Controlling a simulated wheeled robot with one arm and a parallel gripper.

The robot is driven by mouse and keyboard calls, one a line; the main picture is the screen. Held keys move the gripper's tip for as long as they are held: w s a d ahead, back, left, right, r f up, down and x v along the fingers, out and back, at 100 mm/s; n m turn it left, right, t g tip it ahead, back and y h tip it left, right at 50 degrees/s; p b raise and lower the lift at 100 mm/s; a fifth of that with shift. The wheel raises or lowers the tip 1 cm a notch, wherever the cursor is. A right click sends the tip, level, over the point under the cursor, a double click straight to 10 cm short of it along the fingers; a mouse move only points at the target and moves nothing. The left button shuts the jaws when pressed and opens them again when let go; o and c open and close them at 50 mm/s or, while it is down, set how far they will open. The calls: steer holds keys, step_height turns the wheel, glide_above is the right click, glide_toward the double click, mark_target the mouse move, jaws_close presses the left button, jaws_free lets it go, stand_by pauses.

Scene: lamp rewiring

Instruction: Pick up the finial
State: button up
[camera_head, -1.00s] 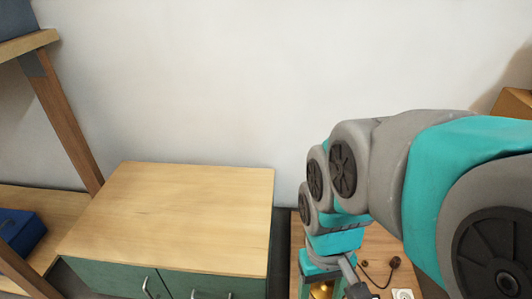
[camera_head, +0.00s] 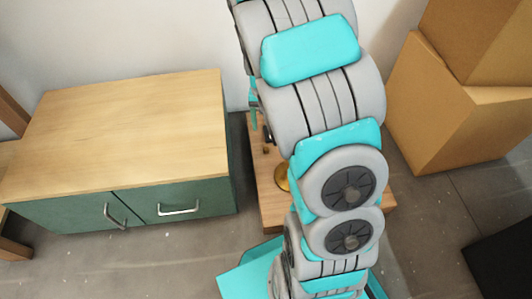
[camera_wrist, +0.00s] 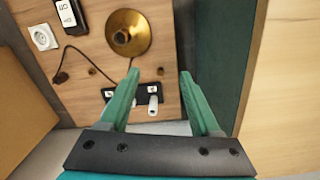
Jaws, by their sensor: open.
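My gripper (camera_wrist: 160,74) is open and empty in the wrist view, with its two green fingers apart above a wooden board (camera_wrist: 165,20). A round brass lamp part (camera_wrist: 128,43) stands on the board beyond the left fingertip. Two small brown pieces lie on the board, one at left (camera_wrist: 92,71) and one by the right fingertip (camera_wrist: 188,70). I cannot tell for sure which piece is the finial. A black block (camera_wrist: 122,99) with a white cylinder (camera_wrist: 153,104) shows between the fingers. In the head view my arm hides most of the board.
The board also bears a white socket plate (camera_wrist: 43,37), a black switch box (camera_wrist: 71,16) and a dark cord (camera_wrist: 66,62). A green cabinet (camera_head: 180,185) with a wooden top stands left of the board. Cardboard boxes (camera_head: 445,115) stand at right. Grey floor shows in front.

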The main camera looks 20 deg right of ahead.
steer(key=m+b, duration=0.2)
steer(key=b, duration=0.1)
glide_above(266, 149)
steer(key=shift+t, duration=0.3)
steer(key=f, duration=1.7)
steer(key=shift+s+d, duration=0.25)
steer(key=shift+s, duration=0.05)
steer(key=f, duration=0.2)
steer(key=f+b, duration=0.1)
steer(key=f, duration=0.5)
steer(key=shift+w+a, duration=0.2)
steer(key=shift+w, duration=0.1)
jaws_close()
